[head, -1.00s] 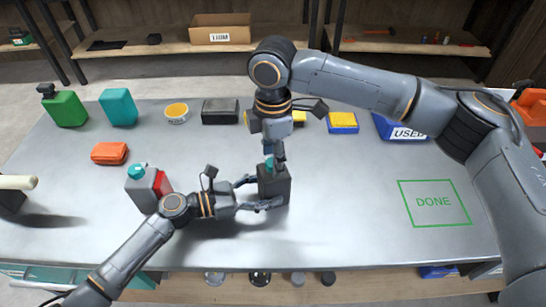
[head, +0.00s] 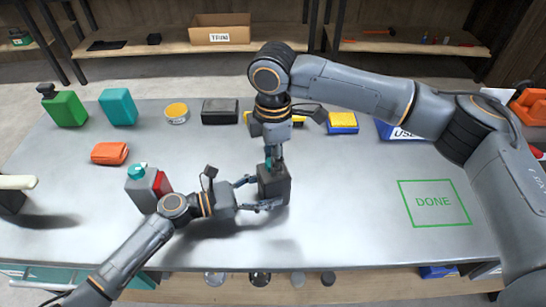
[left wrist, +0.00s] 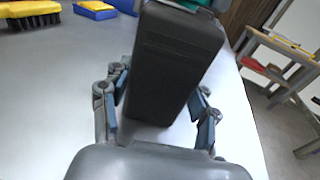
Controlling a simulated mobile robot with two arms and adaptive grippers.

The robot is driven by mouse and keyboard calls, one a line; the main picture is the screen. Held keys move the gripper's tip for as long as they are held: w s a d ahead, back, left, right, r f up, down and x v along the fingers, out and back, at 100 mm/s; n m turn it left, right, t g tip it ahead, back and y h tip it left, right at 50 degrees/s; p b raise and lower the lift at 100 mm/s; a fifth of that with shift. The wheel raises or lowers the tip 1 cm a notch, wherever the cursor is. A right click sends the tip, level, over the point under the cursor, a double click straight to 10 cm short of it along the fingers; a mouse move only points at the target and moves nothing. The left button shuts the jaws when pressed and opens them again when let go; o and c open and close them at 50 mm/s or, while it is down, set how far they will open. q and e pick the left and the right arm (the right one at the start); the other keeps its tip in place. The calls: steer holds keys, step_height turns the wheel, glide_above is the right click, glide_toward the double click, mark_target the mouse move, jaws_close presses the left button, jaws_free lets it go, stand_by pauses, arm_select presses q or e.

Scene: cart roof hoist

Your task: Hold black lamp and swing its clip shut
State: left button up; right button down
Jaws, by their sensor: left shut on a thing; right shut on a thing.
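The black lamp (head: 275,188) is a dark upright block with a teal part (head: 267,164) on top, near the middle of the bench. My left gripper (head: 265,193) comes from the left and is shut on the lamp's body, one finger on each side. In the left wrist view the dark body (left wrist: 172,65) stands between the fingers, with a bit of teal at its upper end. My right gripper (head: 274,158) points down from above and is shut at the teal top; its fingers partly hide that part. I cannot make out the clip's exact position.
A grey and red container with a teal cap (head: 140,188) stands close to my left arm. An orange item (head: 109,153), several bottles and boxes line the back. The green DONE outline (head: 434,203) at right is empty, with free bench around it.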

steer(key=m, duration=0.8)
steer(key=shift+m, duration=0.3)
steer(key=m, duration=0.4)
steer(key=shift+m, duration=2.1)
steer(key=c, duration=1)
jaws_free()
